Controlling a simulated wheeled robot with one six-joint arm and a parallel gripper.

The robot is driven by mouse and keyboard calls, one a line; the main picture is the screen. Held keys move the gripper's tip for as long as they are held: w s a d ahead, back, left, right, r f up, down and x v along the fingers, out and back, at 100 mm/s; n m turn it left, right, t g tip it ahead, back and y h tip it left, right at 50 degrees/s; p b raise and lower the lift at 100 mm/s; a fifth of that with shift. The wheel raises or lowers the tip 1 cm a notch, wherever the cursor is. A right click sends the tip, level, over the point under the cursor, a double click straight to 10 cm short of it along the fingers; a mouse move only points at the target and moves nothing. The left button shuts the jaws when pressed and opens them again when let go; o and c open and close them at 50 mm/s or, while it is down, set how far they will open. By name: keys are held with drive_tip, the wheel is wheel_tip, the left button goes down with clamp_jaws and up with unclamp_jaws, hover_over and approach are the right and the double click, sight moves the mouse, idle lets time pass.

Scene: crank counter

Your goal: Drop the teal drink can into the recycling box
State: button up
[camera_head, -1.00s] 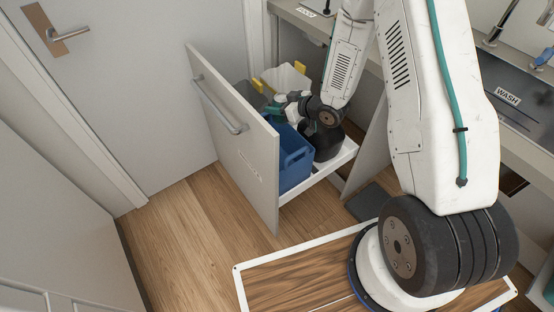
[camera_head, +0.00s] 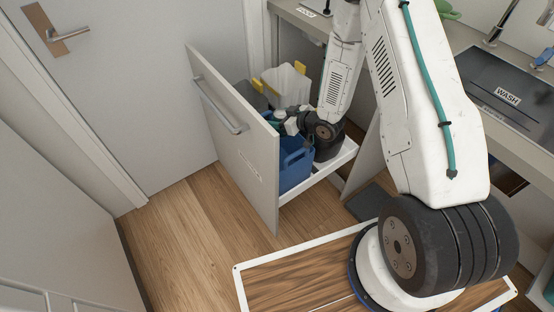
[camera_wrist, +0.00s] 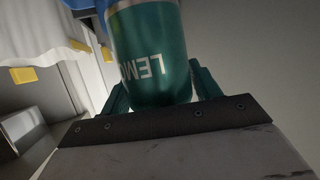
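The teal drink can (camera_wrist: 150,60) with pale lettering sits between the two fingers of my gripper (camera_wrist: 162,92) in the wrist view, with a finger against each side. My gripper (camera_head: 282,122) also shows small in the head view, over the pulled-out drawer, at the back edge of the blue box (camera_head: 292,170). The can is mostly hidden there by the gripper and the drawer front. The blue box stands in the drawer just behind its front panel; no label on it is readable. A bit of blue shows at the top of the wrist view.
A grey bin (camera_head: 249,96) and a whitish bin (camera_head: 288,84), with yellow tabs, stand behind the blue box in the drawer. The drawer's tall front panel (camera_head: 236,140) is close to my gripper. The counter with a sink (camera_head: 500,90) is at the right.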

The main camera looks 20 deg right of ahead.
drive_tip(key=shift+o, duration=1.2)
drive_tip(key=v, duration=0.7)
drive_tip(key=shift+s+d+r, duration=0.2)
drive_tip(key=shift+s, duration=0.1)
